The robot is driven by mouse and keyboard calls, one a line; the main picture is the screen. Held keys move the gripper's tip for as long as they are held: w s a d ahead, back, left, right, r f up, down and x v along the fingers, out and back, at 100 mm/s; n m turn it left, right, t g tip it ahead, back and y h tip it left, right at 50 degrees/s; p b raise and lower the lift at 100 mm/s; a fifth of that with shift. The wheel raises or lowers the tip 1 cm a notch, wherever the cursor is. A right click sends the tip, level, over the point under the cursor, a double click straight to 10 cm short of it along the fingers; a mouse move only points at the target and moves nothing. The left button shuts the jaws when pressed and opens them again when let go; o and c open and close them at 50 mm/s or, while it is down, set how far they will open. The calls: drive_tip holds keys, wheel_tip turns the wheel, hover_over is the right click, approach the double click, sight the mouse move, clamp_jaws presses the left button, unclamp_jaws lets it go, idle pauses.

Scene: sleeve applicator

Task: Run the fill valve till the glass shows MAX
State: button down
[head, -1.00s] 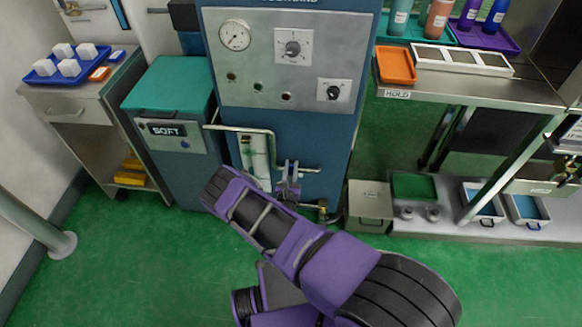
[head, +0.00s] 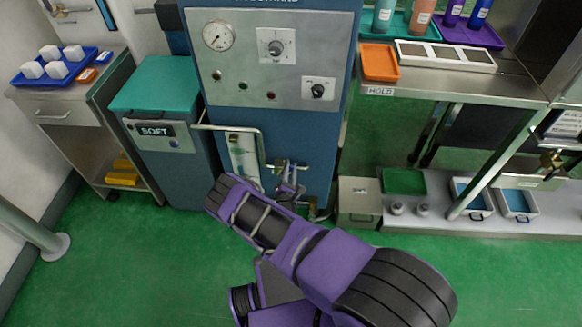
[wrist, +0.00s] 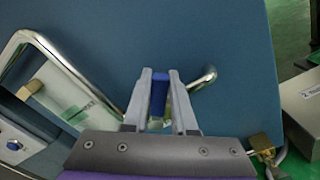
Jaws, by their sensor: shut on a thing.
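The blue machine (head: 290,125) carries a sight glass (head: 240,155) on a pale plate low on its front, framed by a bent steel pipe. The wrist view shows this glass (wrist: 72,98) at the left with green marking; the level and any MAX mark are too small to read. My gripper (wrist: 160,78) is shut on a blue valve handle (wrist: 160,95) beside a short steel pipe end, right of the glass. In the head view my gripper (head: 288,175) is low at the machine's front, and my arm hides part of the valve.
A teal-lidded cabinet marked SOFT (head: 155,130) stands left of the machine. A steel table (head: 450,88) marked HOLD, with trays and bottles, is at right, above a low shelf. Green floor is open in front.

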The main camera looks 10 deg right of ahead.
drive_tip(key=shift+d+f+m, duration=0.2)
drive_tip(key=shift+d+m, duration=0.05)
drive_tip(key=shift+m, duration=0.35)
drive_tip(key=c, duration=0.7)
unclamp_jaws()
drive_tip(key=shift+s, duration=0.15)
